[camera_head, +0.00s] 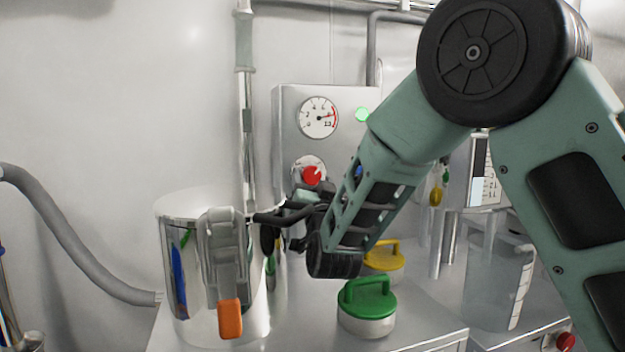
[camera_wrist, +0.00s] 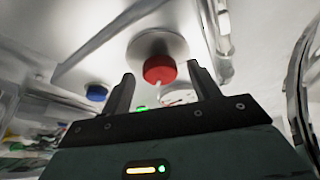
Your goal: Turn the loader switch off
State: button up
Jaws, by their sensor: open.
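A steel control panel stands at the back, with a red rotary switch knob (camera_head: 312,175) on a pale round plate. A green lamp (camera_head: 362,114) is lit above it, beside a round dial gauge (camera_head: 319,118). In the wrist view the red knob (camera_wrist: 159,69) lies beyond and between my two fingertips. My gripper (camera_wrist: 158,82) is open with nothing held between its fingers. In the head view my gripper (camera_head: 275,222) is partly hidden by my arm, in front of and below the red knob. I cannot tell which position the switch is in.
A shiny steel vessel (camera_head: 180,250) with an orange-tipped latch (camera_head: 230,318) stands close to my gripper's left. A green-lidded container (camera_head: 368,308) and a yellow-lidded one (camera_head: 384,256) stand below my arm. A blue button (camera_wrist: 97,92) shows left of the knob in the wrist view.

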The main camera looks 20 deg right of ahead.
jog(key=shift+w+d+r, duration=0.1)
jog(key=shift+w+r, duration=0.1)
jog(key=shift+w, duration=0.35)
jog(key=c, duration=1)
jog(key=shift+o, duration=0.2)
